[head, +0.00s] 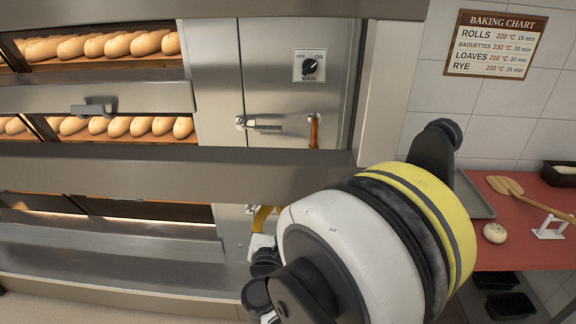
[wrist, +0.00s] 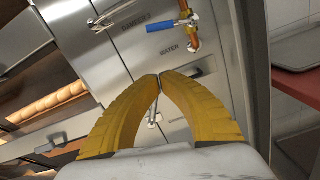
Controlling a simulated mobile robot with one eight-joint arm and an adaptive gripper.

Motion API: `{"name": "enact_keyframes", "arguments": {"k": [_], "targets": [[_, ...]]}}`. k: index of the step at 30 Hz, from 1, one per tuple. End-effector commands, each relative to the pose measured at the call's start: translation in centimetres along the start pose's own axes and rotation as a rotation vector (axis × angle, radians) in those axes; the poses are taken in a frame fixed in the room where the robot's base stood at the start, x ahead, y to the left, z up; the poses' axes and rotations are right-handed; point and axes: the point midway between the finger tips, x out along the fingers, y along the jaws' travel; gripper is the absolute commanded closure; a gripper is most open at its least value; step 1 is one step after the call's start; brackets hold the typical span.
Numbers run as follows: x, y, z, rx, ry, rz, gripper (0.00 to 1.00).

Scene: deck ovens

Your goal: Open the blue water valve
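The blue water valve handle (wrist: 165,26) shows at the top of the wrist view, with the word WATER below it on the steel panel. It lies crosswise to a copper pipe (wrist: 194,42) and reaches left from it. In the head view the copper pipe (head: 314,131) shows, but the blue handle is hidden. My gripper (wrist: 158,76) has its two yellow fingers meeting at the tips, with nothing seen held. It is below the handle in the wrist view and apart from it. In the head view my arm mostly covers my gripper (head: 262,220).
A MAIN switch (head: 310,67) and a lever latch (head: 258,126) are on the steel panel. Oven decks with bread rolls (head: 120,44) are on the left. A red counter (head: 530,255) with a wooden peel (head: 525,197) and a dough ball (head: 494,233) is on the right.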

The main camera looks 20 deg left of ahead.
Motion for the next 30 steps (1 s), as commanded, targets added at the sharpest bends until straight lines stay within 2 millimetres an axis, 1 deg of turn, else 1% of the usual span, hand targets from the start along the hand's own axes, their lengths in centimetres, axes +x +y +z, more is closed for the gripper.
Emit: {"name": "enact_keyframes", "arguments": {"k": [5,8,18,20,21,24,27,30], "targets": [[0.8,-0.1,0.0,0.001,0.0,-0.002,1.0],[2.1,-0.2,-0.1,0.001,0.0,-0.004,1.0],[9.3,-0.2,-0.2,0.001,0.0,-0.004,1.0],[10.4,-0.2,-0.2,0.001,0.0,-0.004,1.0],[10.4,-0.2,0.8,0.0,0.0,-0.003,1.0],[10.6,-0.2,2.3,0.001,0.0,-0.002,1.0],[10.9,-0.2,3.2,0.001,0.0,-0.002,1.0],[11.0,-0.1,3.7,0.001,0.0,-0.002,1.0]]}}
